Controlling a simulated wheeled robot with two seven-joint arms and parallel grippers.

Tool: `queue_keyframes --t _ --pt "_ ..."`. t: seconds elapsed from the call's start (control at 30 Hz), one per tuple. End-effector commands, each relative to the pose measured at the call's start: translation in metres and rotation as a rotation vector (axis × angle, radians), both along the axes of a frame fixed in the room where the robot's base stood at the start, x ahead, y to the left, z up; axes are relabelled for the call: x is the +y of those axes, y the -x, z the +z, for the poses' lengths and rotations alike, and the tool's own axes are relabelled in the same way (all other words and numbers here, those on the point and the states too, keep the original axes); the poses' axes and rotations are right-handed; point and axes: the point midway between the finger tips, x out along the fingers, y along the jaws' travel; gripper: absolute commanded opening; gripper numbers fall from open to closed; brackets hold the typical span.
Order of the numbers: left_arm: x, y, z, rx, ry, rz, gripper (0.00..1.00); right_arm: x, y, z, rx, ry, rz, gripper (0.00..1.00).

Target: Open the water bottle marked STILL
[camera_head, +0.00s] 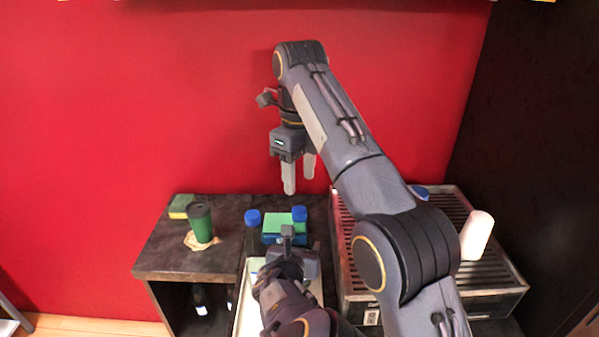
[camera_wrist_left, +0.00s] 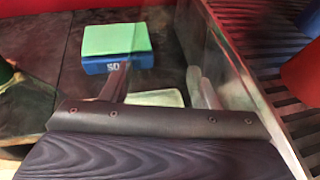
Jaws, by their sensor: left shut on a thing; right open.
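Two blue bottle caps show in the head view: the left cap (camera_head: 253,217) tops a dark bottle, and the right cap (camera_head: 299,213) stands beside a green-topped blue box. The STILL marking cannot be read. My left gripper (camera_head: 288,240) is low between the counters, just in front of the box. My right gripper (camera_head: 301,176) is open and empty, pointing down above the caps.
The blue box (camera_wrist_left: 115,62) carries a green sponge (camera_wrist_left: 115,38). A green cup (camera_head: 201,222) and another sponge (camera_head: 181,206) are on the left counter. A red wall closes the back.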

Motion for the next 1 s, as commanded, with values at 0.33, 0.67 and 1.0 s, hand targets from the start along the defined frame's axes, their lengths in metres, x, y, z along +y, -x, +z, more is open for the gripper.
queue_keyframes --t 0.33,0.67,1.0 --pt "0.0 0.0 0.0 0.0 0.0 0.0 0.0 0.002 0.0 -0.007 0.003 0.006 -0.153 0.48" --pt "0.0 0.0 0.0 0.0 0.0 0.0 0.0 0.0 0.0 -0.044 0.007 0.002 -0.156 0.48" --pt "0.0 0.0 0.0 -0.001 0.0 0.0 0.0 0.0 0.0 -0.077 0.004 0.001 -0.155 0.48"
